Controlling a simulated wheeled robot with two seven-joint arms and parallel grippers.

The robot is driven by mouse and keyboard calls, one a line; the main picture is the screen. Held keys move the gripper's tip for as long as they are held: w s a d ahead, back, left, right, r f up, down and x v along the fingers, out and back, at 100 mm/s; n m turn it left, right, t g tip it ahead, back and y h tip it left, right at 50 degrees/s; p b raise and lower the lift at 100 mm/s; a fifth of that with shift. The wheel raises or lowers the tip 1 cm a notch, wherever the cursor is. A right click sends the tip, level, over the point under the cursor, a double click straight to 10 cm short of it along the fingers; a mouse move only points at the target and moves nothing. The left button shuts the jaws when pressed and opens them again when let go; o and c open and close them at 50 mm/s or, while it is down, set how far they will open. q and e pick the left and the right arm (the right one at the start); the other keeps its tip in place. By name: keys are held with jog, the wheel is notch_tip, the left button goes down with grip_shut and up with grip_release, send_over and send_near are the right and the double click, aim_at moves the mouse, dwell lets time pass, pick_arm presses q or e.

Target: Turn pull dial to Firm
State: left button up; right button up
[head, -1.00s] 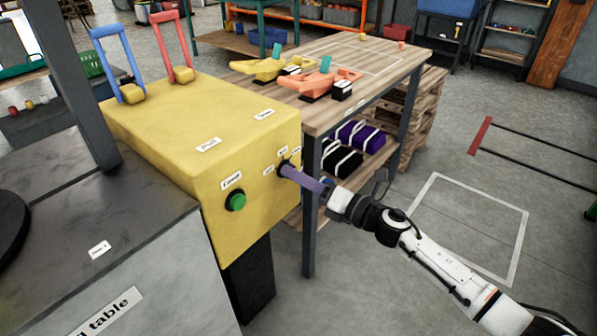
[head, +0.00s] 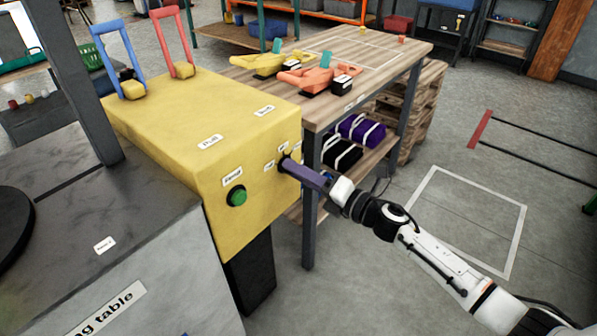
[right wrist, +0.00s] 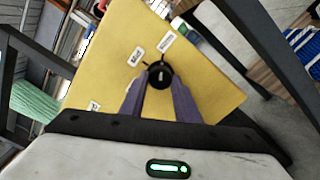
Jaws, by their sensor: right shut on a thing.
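The pull dial (right wrist: 159,74) is a round black knob with a pale mark on the yellow box (head: 150,115). Small white labels stand around it, too small to read surely. My right gripper (head: 287,163) reaches the box's right-hand face from the right, its purple fingers level with the dial. In the right wrist view the fingers (right wrist: 158,85) are shut on the dial, one on each side. In the head view the dial is mostly hidden by the fingers. My left gripper is not in view.
A green button (head: 237,196) sits on the same face, left of the dial. Blue (head: 110,50) and red (head: 172,40) handles rise from the box top. A wooden table (head: 375,60) with orange and yellow tools stands close behind my right gripper.

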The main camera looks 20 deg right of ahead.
jog(key=o, duration=0.9)
jog(key=shift+o, duration=0.6)
jog(key=v, duration=1)
jog(key=shift+s, duration=0.15)
jog(key=shift+d, duration=0.1)
